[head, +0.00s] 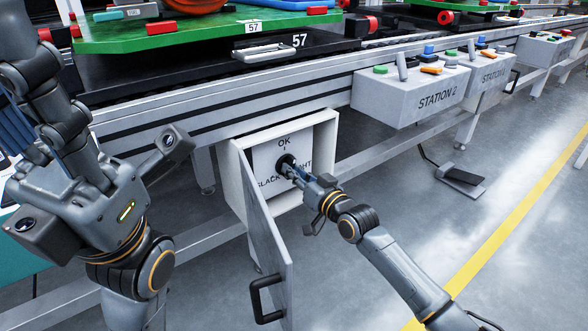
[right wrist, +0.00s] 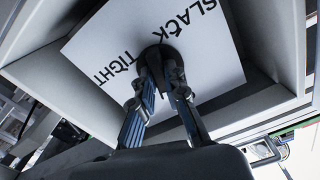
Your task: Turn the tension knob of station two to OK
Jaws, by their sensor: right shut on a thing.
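The tension knob (head: 285,162) is a dark round knob on a white panel inside an open box (head: 325,150) below the conveyor. The panel (head: 265,150) reads OK at the top, SLACK at left and TIGHT at right. My right gripper (head: 292,170) is shut on the knob from the front and covers part of it. In the right wrist view the knob (right wrist: 158,54) sits between the two fingertips, and its pointer cannot be made out. My left arm stands at the left of the head view; its fingers cannot be made out.
The box door (head: 265,235) hangs open toward me, left of my right arm. The STATION 2 control box (head: 412,95) is at upper right on the conveyor. A green pallet (head: 180,38) rides above. A foot pedal (head: 458,180) lies on the floor at right.

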